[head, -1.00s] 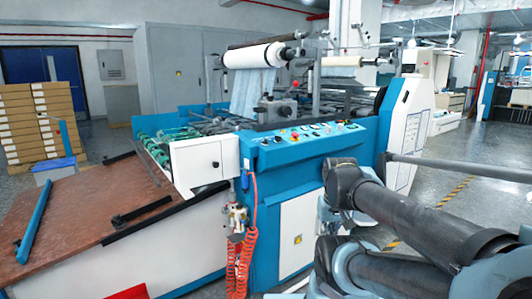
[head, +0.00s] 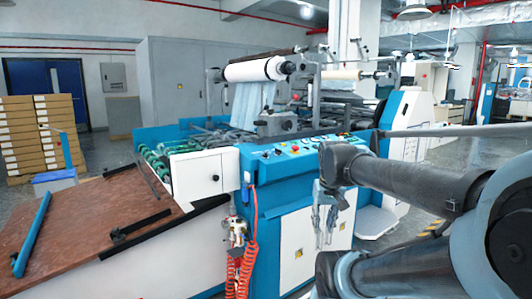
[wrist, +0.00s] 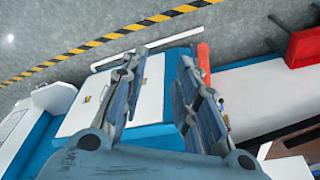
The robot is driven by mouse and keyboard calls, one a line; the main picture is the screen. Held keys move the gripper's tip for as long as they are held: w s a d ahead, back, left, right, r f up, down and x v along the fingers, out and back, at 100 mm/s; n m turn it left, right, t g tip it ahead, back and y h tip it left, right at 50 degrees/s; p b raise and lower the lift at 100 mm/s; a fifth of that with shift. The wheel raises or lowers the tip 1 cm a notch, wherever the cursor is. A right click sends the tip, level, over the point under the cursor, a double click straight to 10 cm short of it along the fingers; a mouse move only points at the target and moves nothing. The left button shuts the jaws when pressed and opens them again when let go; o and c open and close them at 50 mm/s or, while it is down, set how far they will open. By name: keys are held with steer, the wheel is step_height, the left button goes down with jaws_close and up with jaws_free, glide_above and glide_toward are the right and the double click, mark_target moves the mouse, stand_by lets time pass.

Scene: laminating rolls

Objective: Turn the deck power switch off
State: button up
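The deck power switch cannot be told apart among the small buttons and knobs. The blue control panel (head: 315,142) carries several of these on the laminating machine's near side, with a red button (head: 295,150) among them. My gripper (head: 325,240) hangs pointing down in front of the machine's white cabinet doors, below the panel, and my arm hides part of the panel's right end. In the wrist view my gripper (wrist: 158,65) has its two fingers apart with nothing between them. The panel's controls do not show clearly there.
A coiled orange hose (head: 240,268) hangs left of my gripper. A white box (head: 198,174) juts out beside the panel. A brown feed table (head: 90,220) lies at left, with stacked cartons (head: 35,130) behind it. Yellow-black floor tape (wrist: 130,42) crosses the grey floor.

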steer(key=w+a+r+t, duration=0.1)
steer(key=w+a+r, duration=0.2)
steer(key=w+r, duration=0.55)
steer(key=w+a+r, duration=0.3)
steer(key=w+r, duration=0.5)
steer(key=r, duration=0.1)
step_height(320, 180, up, 13)
steer(key=y, duration=0.1)
glide_above(265, 154)
steer(key=s+d, duration=0.3)
steer(key=s, duration=0.1)
steer(key=shift+n+t, duration=0.3)
steer(key=x, duration=1.7)
steer(key=shift+w+a+f, duration=0.1)
steer(key=shift+w+a, duration=0.05)
steer(key=shift+a, duration=0.3)
steer(key=shift+c, duration=0.3)
jaws_close()
